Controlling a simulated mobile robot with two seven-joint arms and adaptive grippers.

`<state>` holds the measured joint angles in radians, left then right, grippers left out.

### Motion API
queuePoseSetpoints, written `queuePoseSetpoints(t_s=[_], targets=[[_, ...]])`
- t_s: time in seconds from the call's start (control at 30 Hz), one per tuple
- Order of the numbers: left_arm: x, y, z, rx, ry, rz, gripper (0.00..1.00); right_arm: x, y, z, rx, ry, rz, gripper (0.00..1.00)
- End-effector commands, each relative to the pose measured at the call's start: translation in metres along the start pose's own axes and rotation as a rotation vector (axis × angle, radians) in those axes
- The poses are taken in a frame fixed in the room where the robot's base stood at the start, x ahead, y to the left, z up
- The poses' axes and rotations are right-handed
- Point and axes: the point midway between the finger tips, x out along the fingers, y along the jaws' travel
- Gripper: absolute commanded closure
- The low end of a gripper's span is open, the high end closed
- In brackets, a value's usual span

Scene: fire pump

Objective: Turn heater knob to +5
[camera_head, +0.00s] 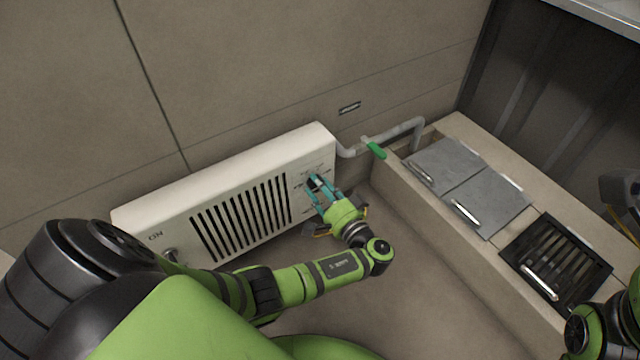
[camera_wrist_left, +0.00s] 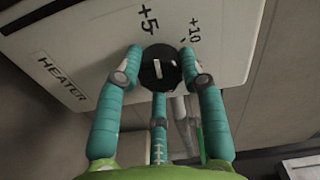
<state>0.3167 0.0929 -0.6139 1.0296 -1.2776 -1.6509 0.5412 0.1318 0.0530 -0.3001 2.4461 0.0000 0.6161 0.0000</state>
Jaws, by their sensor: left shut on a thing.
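The white heater (camera_head: 175,205) stands against the wall in the head view, with a dark slatted grille and a control panel at its right end. In the left wrist view the black round heater knob (camera_wrist_left: 160,68) carries a short white mark that runs roughly up and down the picture. The "+5" label is just above the knob, slightly left; "+10" is up and to the right. My left gripper (camera_head: 318,188) is shut on the knob, its teal fingers around it, also in the left wrist view (camera_wrist_left: 160,80). My right gripper's fingers do not show.
A grey pipe with a green-handled valve (camera_head: 375,149) runs from beside the heater to a beige ledge (camera_head: 400,200). Grey lidded panels (camera_head: 485,200) and a black grate (camera_head: 555,262) are set in the ledge. Floor is clear below the heater.

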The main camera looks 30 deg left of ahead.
Motion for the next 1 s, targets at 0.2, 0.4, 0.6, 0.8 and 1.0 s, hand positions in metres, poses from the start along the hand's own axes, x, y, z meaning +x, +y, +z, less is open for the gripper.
queuePoseSetpoints(t_s=[0.2,0.4,0.6,0.8,1.0], targets=[[0.0005,0.0029,0.0080,-0.070,-0.019,-0.004,0.93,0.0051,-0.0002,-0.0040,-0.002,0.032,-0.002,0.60],[0.0004,0.0033,0.0085,-0.097,-0.020,-0.002,0.93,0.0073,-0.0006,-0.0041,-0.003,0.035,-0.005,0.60],[0.0004,0.0035,0.0088,-0.100,-0.021,-0.001,0.93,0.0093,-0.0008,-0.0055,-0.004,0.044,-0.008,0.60],[0.0004,0.0038,0.0090,-0.099,-0.022,0.000,0.56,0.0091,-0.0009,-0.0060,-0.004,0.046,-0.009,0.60],[0.0003,0.0026,0.0066,-0.103,-0.017,-0.001,0.37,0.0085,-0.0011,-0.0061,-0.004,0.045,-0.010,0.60]])
